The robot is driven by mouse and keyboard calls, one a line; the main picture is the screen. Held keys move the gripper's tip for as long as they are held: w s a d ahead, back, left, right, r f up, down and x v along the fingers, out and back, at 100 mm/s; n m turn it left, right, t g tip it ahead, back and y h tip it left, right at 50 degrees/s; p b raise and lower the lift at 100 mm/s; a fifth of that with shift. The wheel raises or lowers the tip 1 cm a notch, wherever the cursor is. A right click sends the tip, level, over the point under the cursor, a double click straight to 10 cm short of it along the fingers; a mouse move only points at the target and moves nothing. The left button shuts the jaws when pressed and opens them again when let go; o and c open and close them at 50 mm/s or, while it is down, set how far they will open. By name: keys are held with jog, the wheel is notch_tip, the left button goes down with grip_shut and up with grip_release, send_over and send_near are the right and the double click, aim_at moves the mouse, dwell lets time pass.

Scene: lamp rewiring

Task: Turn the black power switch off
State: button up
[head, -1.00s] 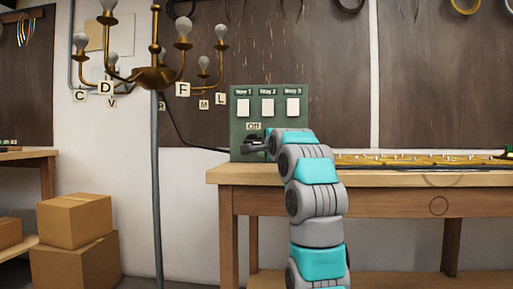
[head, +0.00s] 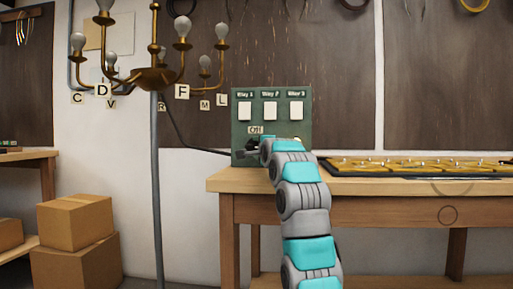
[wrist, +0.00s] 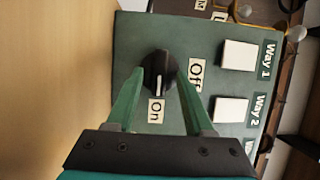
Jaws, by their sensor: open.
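The black power switch (wrist: 158,72) is a round knob on a green panel (wrist: 135,40). Its white mark points toward the "On" label (wrist: 156,110); the "Off" label (wrist: 196,75) is to its right in the wrist view. My gripper (wrist: 160,80) is open, with one green finger on each side of the knob. I cannot tell whether the fingers touch it. In the head view my gripper (head: 250,153) is at the panel's lower part, below the "Off" label (head: 256,130), and largely hides the knob.
Three white switches, Way 1 (head: 245,112), Way 2 (head: 270,111) and Way 3 (head: 296,110), sit above. The panel stands on a wooden workbench (head: 380,187).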

jog(key=shift+w+a, duration=0.1)
jog(key=shift+w, duration=0.25)
jog(key=shift+c, duration=0.3)
grip_shut()
jog(key=shift+w, duration=0.1)
